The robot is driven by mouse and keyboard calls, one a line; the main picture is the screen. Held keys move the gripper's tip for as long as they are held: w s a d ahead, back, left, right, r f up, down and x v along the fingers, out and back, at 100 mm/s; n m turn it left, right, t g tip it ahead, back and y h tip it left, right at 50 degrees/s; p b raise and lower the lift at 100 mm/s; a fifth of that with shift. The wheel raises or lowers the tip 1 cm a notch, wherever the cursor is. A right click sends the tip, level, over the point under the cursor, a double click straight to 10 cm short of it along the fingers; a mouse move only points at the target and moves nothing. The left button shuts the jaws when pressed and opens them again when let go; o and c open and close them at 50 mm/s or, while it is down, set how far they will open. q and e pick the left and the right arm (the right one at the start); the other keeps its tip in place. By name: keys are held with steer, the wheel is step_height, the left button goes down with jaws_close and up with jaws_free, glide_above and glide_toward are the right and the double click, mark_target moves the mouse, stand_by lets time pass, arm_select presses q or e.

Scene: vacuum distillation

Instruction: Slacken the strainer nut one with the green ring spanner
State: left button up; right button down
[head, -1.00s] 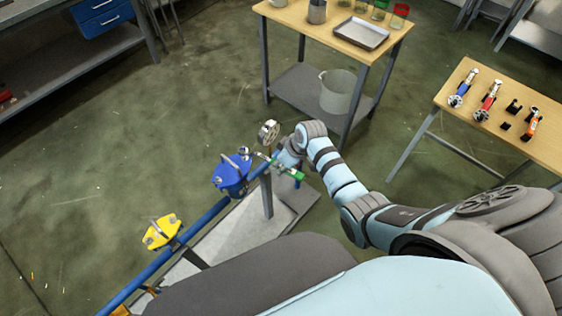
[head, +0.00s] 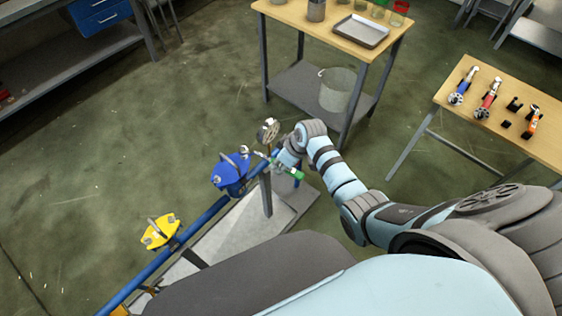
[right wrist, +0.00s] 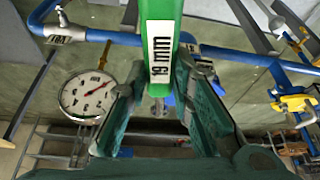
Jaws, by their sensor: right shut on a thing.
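The green ring spanner (head: 293,172) is in my right gripper (head: 284,160). Its thin end reaches left toward the blue strainer (head: 230,170) on the blue pipe; I cannot tell whether its ring is around a nut. Strainer nut one cannot be made out clearly at this size. My left gripper is not in view.
A round gauge (head: 268,130) stands close to my right gripper, beyond the strainer. A yellow fitting (head: 160,231) sits further along the blue pipe (head: 200,222). A wooden table (head: 480,110) with several tools is at the right. Open floor lies left of the pipe.

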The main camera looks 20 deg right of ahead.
steer(key=shift+f+b, duration=1.15)
steer(key=shift+f, duration=0.45)
stand_by(0.3)
steer(key=w+d+n+b, duration=0.1)
steer(key=d+n+b, duration=0.1)
steer(key=b, duration=0.1)
steer(key=shift+w+d+f+g+y, duration=0.1)
steer(key=shift+w+d+g+y, duration=0.05)
steer(key=shift+w+g+y, duration=0.2)
